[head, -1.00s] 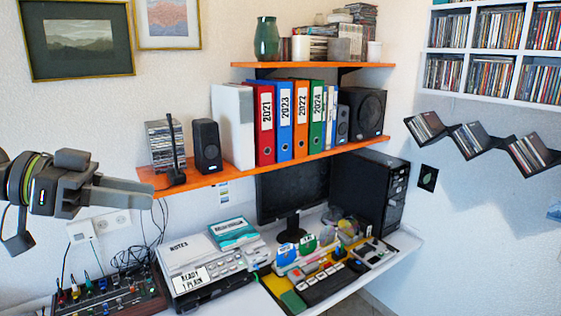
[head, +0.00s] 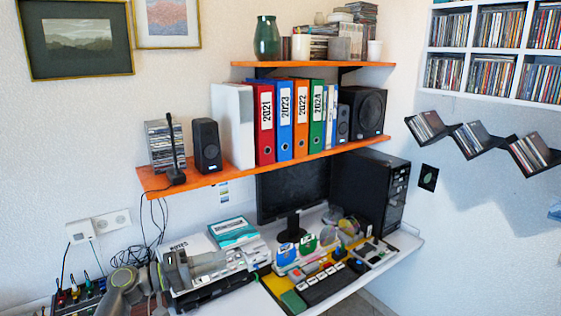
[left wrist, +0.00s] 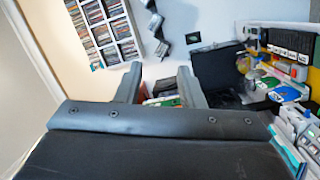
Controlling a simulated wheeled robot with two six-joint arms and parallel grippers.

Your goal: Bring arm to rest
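My left gripper (head: 212,264) is low at the left of the head view, in front of the stacked grey device and papers on the desk. My grey left arm comes up from the bottom edge beside it. In the left wrist view its two fingers (left wrist: 158,78) stand apart with a gap between them, and nothing is held. Through the gap I see blurred parts of the room behind. My right gripper is in neither view.
The desk (head: 398,243) holds a monitor (head: 292,192), a black computer tower (head: 372,190) and a keyboard. An orange shelf (head: 232,176) with binders and speakers runs above. A zigzag disc rack (head: 490,148) hangs on the right wall. Open air lies before that wall.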

